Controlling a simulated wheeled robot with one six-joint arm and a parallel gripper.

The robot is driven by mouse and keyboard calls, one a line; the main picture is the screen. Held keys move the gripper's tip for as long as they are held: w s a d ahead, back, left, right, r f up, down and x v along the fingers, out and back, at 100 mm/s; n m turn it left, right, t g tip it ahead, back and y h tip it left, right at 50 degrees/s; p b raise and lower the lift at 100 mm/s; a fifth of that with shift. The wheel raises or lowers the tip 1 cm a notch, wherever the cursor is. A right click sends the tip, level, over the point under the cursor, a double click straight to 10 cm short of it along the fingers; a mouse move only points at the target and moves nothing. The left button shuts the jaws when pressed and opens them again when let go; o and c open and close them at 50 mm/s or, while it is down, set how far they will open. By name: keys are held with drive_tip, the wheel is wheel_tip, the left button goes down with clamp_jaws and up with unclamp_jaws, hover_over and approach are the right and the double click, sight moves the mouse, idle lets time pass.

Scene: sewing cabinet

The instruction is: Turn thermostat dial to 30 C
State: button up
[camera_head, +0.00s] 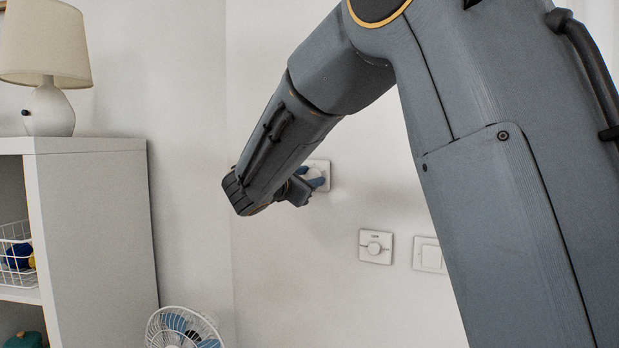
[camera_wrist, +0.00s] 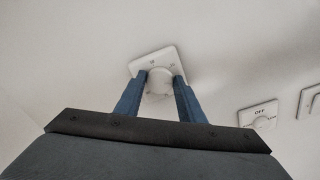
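A white square wall plate (camera_head: 325,167) with a round white dial (camera_wrist: 159,82) is partly hidden behind my gripper in the head view. Small marks are on the plate's face in the wrist view, too blurred to read. My gripper (camera_wrist: 161,77) has its two blue fingers on either side of this dial, with the tips at the plate. The fingers are apart with the dial between them, and I see no clear gap. I cannot tell whether they press on it. The dial's pointer setting cannot be read.
A second plate (camera_head: 376,246) with a round knob, marked OFF, is lower right on the same wall, beside a switch plate (camera_head: 429,255). A white shelf unit (camera_head: 98,220) with a lamp (camera_head: 48,105) stands left. A fan (camera_head: 183,328) is below.

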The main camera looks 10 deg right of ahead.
drive_tip(key=c, duration=0.5)
drive_tip(key=shift+o, duration=0.2)
drive_tip(key=shift+f+m+b, duration=0.15)
drive_tip(key=shift+m+b, duration=0.15)
drive_tip(key=shift+b, duration=0.6)
drive_tip(key=m+b, duration=0.7)
drive_tip(key=b, duration=0.6)
drive_tip(key=m+b, duration=0.8)
drive_tip(key=b, duration=0.6)
drive_tip(key=m+b, duration=0.8)
drive_tip(key=b, duration=0.6)
drive_tip(key=shift+f, duration=0.3)
drive_tip(key=shift+m+b, duration=0.3)
drive_tip(key=shift+r, duration=0.1)
